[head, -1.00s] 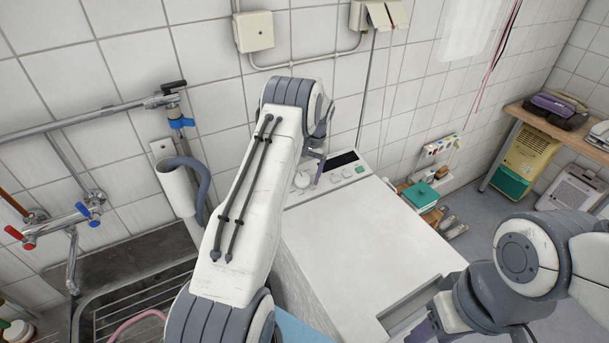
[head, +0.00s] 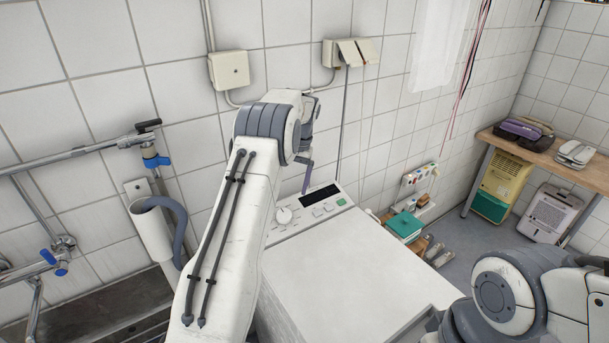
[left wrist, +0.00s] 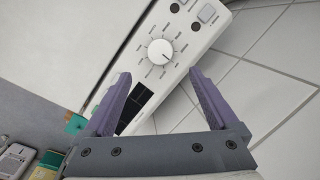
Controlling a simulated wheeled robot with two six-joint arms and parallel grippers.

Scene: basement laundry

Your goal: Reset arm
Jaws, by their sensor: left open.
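My left arm reaches up over the left side of the white washing machine (head: 345,260). My left gripper (head: 307,178) is mostly hidden behind its own wrist, with one purple finger showing near the control panel. In the left wrist view my left gripper (left wrist: 160,95) is open and empty. Its purple fingers stand apart in front of the panel's round dial (left wrist: 161,52) and dark display (left wrist: 135,108). My right arm shows at the lower right of the head view, but its gripper is not visible.
A sink with a blue-handled tap (head: 55,262) and a grey drain hose (head: 168,215) lie to the left. A wall socket box (head: 229,70) is above my left arm. A wooden bench (head: 535,155) with appliances stands at the right. Floor beside the machine holds a green box (head: 404,225).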

